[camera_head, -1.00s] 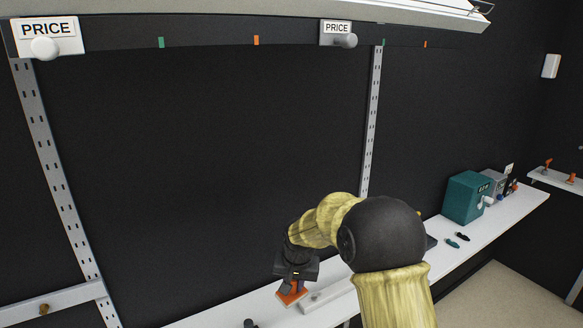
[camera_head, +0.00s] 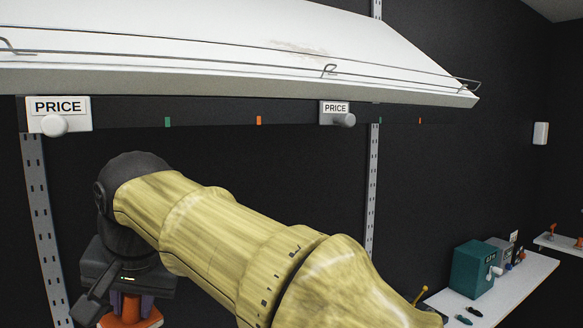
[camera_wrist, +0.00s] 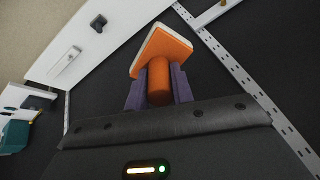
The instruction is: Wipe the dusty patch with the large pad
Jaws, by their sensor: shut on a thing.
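A faint brownish dusty patch (camera_head: 298,48) shows on the white upper shelf (camera_head: 180,25), behind its thin wire rail. My gripper (camera_wrist: 159,88) is shut on the orange handle of a pad (camera_wrist: 163,50) with a pale, flat rectangular face. In the wrist view the face points away from my gripper. In the head view the orange pad (camera_head: 130,319) is partly cut off at the lower left, below and well away from the patch. I cannot compare its size with another pad.
The wire rail (camera_head: 330,70) runs along the shelf's front, with PRICE tags (camera_head: 58,107) and grey knobs below. Slotted metal uprights (camera_head: 372,190) stand against the black wall. A teal box (camera_head: 473,268) sits on the lower right counter. A dark knob (camera_wrist: 98,23) shows on a white surface.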

